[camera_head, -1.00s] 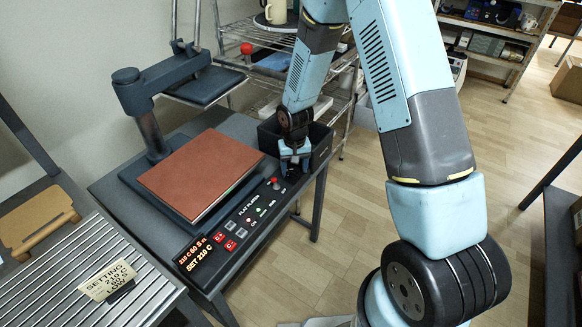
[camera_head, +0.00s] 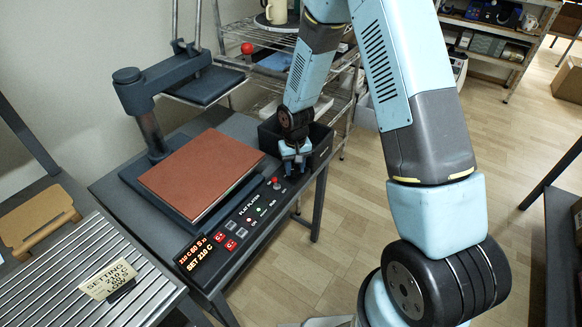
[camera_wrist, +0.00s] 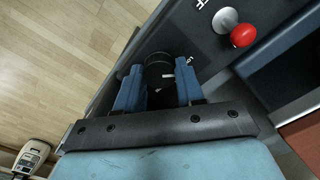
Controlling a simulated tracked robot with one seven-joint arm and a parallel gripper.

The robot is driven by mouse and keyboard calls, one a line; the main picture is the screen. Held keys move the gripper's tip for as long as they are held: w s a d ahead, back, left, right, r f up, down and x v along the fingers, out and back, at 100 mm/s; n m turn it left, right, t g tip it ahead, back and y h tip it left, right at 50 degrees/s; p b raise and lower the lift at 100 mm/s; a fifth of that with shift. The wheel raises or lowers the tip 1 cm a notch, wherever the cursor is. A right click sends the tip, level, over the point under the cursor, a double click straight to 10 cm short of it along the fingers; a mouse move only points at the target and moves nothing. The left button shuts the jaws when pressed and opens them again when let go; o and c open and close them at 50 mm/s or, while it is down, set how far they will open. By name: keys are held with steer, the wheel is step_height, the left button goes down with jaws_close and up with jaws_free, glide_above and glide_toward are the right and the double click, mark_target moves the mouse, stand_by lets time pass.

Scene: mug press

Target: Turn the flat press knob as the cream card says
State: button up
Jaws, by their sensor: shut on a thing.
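The flat press (camera_head: 195,175) stands on a dark bench with its red-brown pad uncovered and its upper plate swung back. Its knob (camera_wrist: 160,72) is a short black cylinder with white marks, seen in the wrist view near the panel's end. My gripper (camera_wrist: 158,90) is shut on the knob, one blue finger on each side. In the head view my gripper (camera_head: 293,156) hides the knob.
The control panel (camera_head: 240,228) has a lit display (camera_head: 194,253) reading "SET 210 C", small lamps and red buttons. A red-topped lever (camera_wrist: 243,35) sits close to my gripper. A black bin (camera_head: 320,145) stands just behind it. Open floor lies to the right.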

mark_target(295, 169)
steer(key=shift+n, duration=0.6)
steer(key=o, duration=1)
steer(key=shift+o, duration=0.2)
step_height(295, 169, up, 14)
steer(key=shift+f, duration=0.15)
